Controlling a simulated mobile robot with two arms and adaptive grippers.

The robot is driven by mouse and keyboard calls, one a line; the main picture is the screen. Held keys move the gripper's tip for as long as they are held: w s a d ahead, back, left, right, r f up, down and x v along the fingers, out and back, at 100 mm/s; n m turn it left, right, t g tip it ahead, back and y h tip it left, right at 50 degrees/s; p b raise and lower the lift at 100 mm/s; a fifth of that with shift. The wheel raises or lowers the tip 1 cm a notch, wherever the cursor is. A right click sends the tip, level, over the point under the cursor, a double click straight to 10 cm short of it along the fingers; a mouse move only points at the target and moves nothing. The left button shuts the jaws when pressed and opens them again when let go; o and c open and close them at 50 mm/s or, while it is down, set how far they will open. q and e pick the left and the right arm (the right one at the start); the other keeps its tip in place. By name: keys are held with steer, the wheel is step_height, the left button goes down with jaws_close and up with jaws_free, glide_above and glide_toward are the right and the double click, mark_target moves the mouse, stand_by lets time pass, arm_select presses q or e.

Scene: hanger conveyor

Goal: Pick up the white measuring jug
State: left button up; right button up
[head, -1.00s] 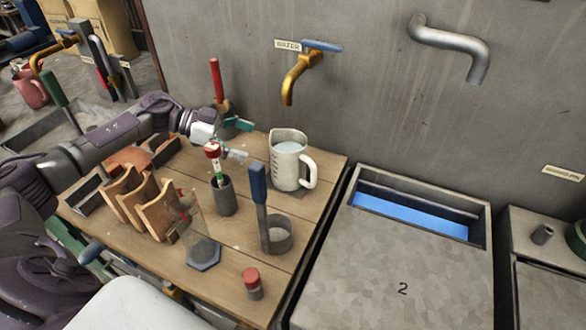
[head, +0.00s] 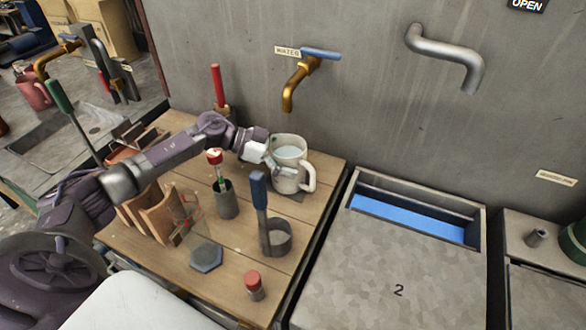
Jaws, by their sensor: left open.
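The white measuring jug (head: 291,180) stands upright on the wooden table near the wall. Its handle points right, and pale liquid shows inside it. My left gripper (head: 270,158) is at the jug's left side, with its fingers close to the jug wall. The gripper is open; I cannot tell whether a finger touches the jug. My right gripper is not in view.
A dark cup with a red-topped tube (head: 226,201), a blue-handled holder (head: 277,238) and a red-capped bottle (head: 253,284) stand nearer on the table (head: 225,285). A brass water tap (head: 292,85) juts from the wall above the jug. A grey tank (head: 400,265) stands right.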

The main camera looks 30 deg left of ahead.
arm_select(q)
steer(key=c, duration=1.5)
steer(key=shift+r, duration=0.2)
steer(key=shift+c, duration=0.3)
